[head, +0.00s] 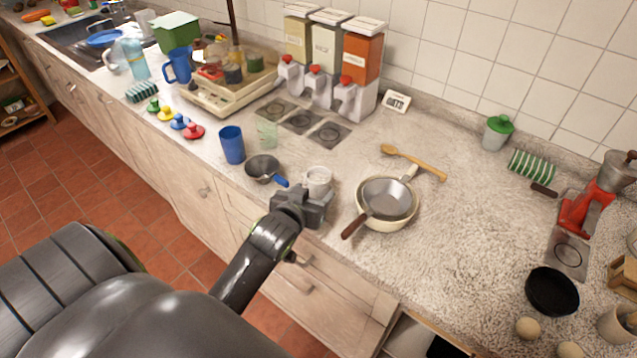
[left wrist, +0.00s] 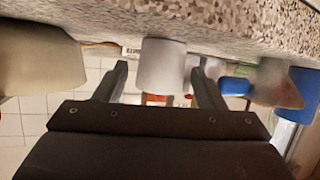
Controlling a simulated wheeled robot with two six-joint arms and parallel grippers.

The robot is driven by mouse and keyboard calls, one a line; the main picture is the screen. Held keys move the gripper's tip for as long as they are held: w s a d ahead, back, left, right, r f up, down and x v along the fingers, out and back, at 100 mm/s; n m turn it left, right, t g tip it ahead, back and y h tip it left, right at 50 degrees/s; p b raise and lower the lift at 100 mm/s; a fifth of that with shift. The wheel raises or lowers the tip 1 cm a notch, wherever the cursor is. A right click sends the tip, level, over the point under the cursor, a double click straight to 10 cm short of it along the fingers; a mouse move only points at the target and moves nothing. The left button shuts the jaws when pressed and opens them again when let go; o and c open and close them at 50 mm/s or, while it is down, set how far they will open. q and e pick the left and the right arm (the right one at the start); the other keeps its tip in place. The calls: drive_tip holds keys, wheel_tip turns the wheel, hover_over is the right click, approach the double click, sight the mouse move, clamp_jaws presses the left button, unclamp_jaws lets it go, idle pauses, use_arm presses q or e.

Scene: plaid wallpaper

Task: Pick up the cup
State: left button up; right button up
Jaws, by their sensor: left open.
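A small white cup (head: 318,180) stands upright on the counter, near its front edge. My left gripper (head: 312,197) is open, just in front of the cup and low over the counter edge; its body hides the cup's lower part in the head view. The left wrist view looks upside down, with the counter at the top. There the white cup (left wrist: 162,66) shows between the two spread fingers (left wrist: 158,80), with a gap on each side. Whether the fingers reach fully around it I cannot tell. My right gripper is not in view.
A small pan with a blue handle (head: 263,168) is close left of the cup. A blue tumbler (head: 232,144) and a pale green glass (head: 267,134) stand behind it.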

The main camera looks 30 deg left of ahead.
sight(323, 181)
use_arm(q)
drive_tip(key=shift+p+x, duration=0.65)
drive_tip(key=shift+x, duration=2.1)
drive_tip(key=shift+a, duration=0.15)
drive_tip(key=c, duration=0.8)
